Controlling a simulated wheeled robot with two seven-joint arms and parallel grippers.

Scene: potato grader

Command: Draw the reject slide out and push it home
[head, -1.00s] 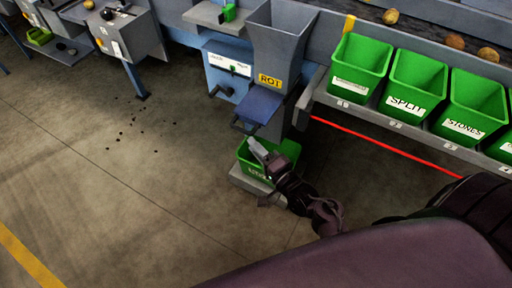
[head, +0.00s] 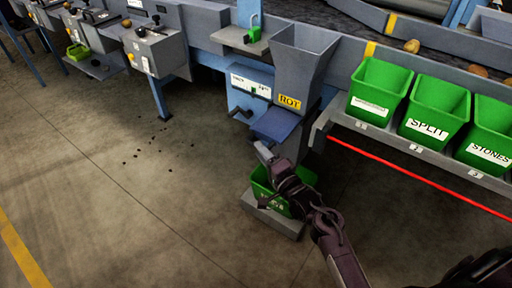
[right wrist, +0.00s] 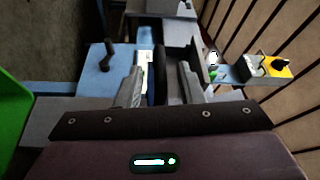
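The reject slide (head: 275,124) is a blue plate at the foot of the grey hopper labelled ROT (head: 303,62). My right gripper (head: 262,149) is at its front edge, where it hides the slide's handle. In the right wrist view the fingers (right wrist: 160,88) are apart, with a dark upright bar (right wrist: 160,72), apparently the handle, between them. A gap shows on both sides of the bar. My left gripper is not in view.
A green bin (head: 262,181) stands on a grey base below the slide, partly behind my right arm. A blue panel with a dark lever (right wrist: 107,55) is beside the slide. Green bins, including SPLIT (head: 433,108), line a shelf at right.

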